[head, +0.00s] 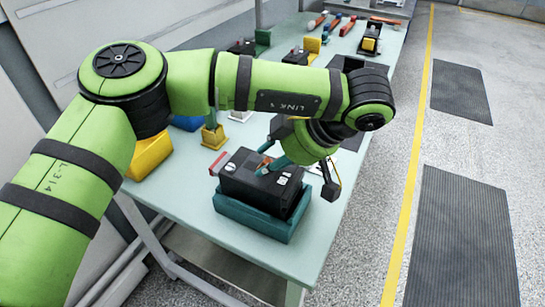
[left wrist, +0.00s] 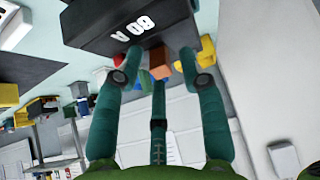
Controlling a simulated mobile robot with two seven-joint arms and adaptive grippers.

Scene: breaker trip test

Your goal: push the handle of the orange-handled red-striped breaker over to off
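A black breaker (head: 262,185) sits in a teal base (head: 250,215) near the front of the table. A red piece (head: 218,164) shows at its left side; I cannot tell whether it is the red stripe. My left gripper (head: 268,155) is over the breaker's far side, its teal fingers pointing down to it. In the left wrist view a black case marked with an A rating (left wrist: 125,22) fills the top. The left gripper's fingers (left wrist: 160,65) are spread there, with nothing held. An orange patch (left wrist: 160,58) shows between them; I cannot tell if it is the handle. My right gripper is not seen.
Behind are a yellow bin (head: 150,155), a yellow block (head: 213,137) and more breakers with coloured bases (head: 297,57). Red-tipped tools (head: 318,20) lie at the far end. The table's front corner (head: 285,262) is clear. My left arm hides part of the table.

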